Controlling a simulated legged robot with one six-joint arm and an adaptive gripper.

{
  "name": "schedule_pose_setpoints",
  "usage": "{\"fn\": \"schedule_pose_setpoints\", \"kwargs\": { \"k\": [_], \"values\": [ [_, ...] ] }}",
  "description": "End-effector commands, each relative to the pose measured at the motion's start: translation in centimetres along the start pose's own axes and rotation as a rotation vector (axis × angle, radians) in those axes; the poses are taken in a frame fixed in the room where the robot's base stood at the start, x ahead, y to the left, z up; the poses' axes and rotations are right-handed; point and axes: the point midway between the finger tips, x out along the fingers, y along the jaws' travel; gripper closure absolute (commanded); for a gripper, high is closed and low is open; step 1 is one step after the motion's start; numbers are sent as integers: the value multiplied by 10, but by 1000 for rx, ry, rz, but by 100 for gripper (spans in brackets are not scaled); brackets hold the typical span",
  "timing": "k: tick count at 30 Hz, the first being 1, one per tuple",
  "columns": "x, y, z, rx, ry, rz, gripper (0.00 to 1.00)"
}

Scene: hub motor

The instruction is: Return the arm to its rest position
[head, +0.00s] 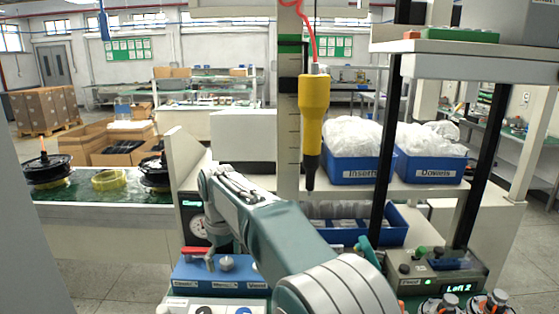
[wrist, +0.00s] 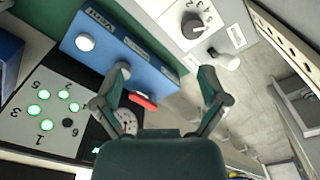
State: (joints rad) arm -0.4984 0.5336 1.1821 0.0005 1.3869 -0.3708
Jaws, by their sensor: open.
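My arm (head: 287,238) reaches from the lower right of the head view toward the left of the bench, its wrist (head: 222,188) above the gauge and valve box. My gripper (wrist: 165,80) is open in the wrist view, its two fingers spread with nothing held between them. In the head view the fingers are mostly hidden behind the arm. The blue valve box (head: 222,274) stands below the wrist, with a red lever (head: 197,252) on top. The lever also shows between the fingers in the wrist view (wrist: 143,99); I cannot tell how far from them it is.
A yellow screwdriver (head: 313,107) hangs near the arm. Blue bins, Inserts (head: 350,172) and Dowels (head: 432,169), stand behind. A dark shelf post (head: 386,150) and a control box (head: 437,268) are at right. A panel with green lights (wrist: 48,112) lies left in the wrist view.

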Motion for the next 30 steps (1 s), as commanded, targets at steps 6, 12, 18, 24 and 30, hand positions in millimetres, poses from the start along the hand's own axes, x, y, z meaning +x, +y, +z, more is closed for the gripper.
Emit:
{"fn": "schedule_pose_setpoints", "kwargs": {
  "k": [6, 12, 18, 24, 30],
  "values": [
    [-24, 14, 34, 76, 37, 17, 7],
    [-53, 27, 89, 189, 93, 43, 7],
    [-75, 31, 161, 332, 160, 75, 7],
    [-82, 23, 231, 472, 229, 111, 7],
    [-73, 6, 298, 612, 298, 148, 7]
  ]
}}
